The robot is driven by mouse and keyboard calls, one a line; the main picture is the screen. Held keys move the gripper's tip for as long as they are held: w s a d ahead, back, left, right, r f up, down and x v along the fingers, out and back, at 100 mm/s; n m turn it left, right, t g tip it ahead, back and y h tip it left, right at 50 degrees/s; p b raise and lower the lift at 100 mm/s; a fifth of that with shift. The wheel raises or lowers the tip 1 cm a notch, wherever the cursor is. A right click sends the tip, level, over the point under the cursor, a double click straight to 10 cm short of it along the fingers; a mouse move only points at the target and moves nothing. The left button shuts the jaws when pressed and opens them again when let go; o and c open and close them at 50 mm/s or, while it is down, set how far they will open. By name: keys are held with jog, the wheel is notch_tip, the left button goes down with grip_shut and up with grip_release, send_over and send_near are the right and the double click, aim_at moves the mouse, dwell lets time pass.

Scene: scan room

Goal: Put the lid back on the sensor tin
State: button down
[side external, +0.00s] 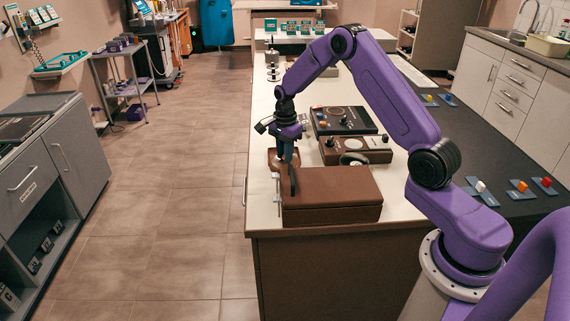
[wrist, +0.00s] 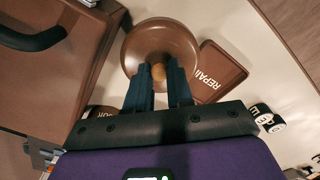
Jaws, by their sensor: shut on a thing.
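A round brown lid (wrist: 160,40) with a small tan knob (wrist: 158,72) fills the top middle of the wrist view. My gripper (wrist: 160,75) is shut on the lid's knob, one dark finger on each side. In the side external view my gripper (side external: 288,160) points down behind the large brown box, and a brown rounded shape (side external: 273,159) shows beside it. I cannot tell whether this is the lid or the sensor tin. The tin is not clearly visible, and I cannot tell whether the lid touches anything below.
A brown box (side external: 335,195) with a black handle (wrist: 32,38) stands close beside my gripper. A brown tray marked REPAIR (wrist: 222,70) lies beside the lid. Control panels (side external: 345,120) stand behind the box.

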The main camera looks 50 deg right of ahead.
jog(key=r, duration=0.2)
jog(key=d+r, duration=0.1)
jog(key=r, duration=0.1)
jog(key=shift+s+r, duration=0.1)
jog(key=shift+s, duration=0.2)
jog(key=s+d, duration=0.4)
jog(key=s, duration=0.1)
jog(key=s+d, duration=1)
jog(key=shift+s+d+f, duration=0.25)
jog(key=shift+s+f, duration=0.1)
jog(key=shift+f, duration=1.25)
jog(key=shift+f, duration=0.15)
jog(key=shift+c, duration=2.2)
grip_release()
